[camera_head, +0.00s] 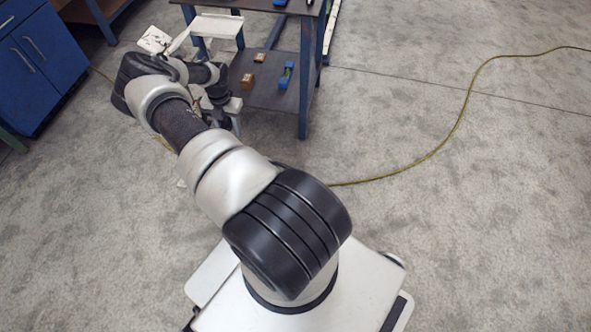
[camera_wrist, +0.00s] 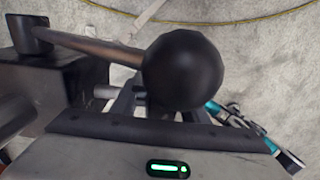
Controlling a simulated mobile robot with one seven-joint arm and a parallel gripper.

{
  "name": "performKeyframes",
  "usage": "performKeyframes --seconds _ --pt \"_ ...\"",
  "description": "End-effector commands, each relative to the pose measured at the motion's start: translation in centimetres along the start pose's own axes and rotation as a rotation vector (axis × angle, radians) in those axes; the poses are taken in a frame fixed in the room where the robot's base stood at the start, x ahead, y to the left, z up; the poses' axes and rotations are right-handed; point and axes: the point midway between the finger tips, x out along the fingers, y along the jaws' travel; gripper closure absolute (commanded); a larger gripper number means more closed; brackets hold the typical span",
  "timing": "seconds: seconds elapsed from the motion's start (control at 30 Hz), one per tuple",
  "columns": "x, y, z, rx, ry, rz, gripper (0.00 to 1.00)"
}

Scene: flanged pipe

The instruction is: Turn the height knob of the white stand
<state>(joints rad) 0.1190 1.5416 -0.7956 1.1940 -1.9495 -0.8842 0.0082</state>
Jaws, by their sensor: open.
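In the wrist view a black ball (camera_wrist: 183,68) sits on the end of a brownish rod (camera_wrist: 85,45) that runs to a dark block (camera_wrist: 70,88) at the left. I cannot tell whether this ball is the height knob. My gripper (camera_wrist: 160,112) shows below and behind the ball, with its grey body and green light at the bottom edge. It is open, but the ball hides much of its fingers. In the head view white flat parts (camera_head: 216,25), perhaps of the white stand, show beyond my arm. My arm covers the area around them, and no knob is clear there.
A dark table (camera_head: 255,5) with blue legs and a low shelf (camera_head: 268,92) stands at the top; small boxes lie on the shelf. A blue cabinet (camera_head: 38,62) is at the upper left. A yellow cable (camera_head: 455,130) crosses the otherwise clear floor at the right.

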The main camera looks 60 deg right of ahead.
Motion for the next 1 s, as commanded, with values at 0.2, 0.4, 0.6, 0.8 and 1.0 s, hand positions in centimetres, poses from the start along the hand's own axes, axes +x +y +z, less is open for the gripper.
performKeyframes --seconds 0.2,0.4,0.6,0.8,1.0 --pt "-0.8 -0.1 0.5 -0.001 -0.209 -0.004 0.59" --pt "-1.1 -0.2 1.2 -0.002 -0.372 -0.004 0.59" --pt "-1.0 -0.2 1.7 0.002 -0.491 -0.002 0.59" --pt "-0.6 -0.1 2.1 0.005 -0.554 0.001 0.59" --pt "-0.8 -0.1 2.2 -0.001 -0.619 -0.001 0.59"
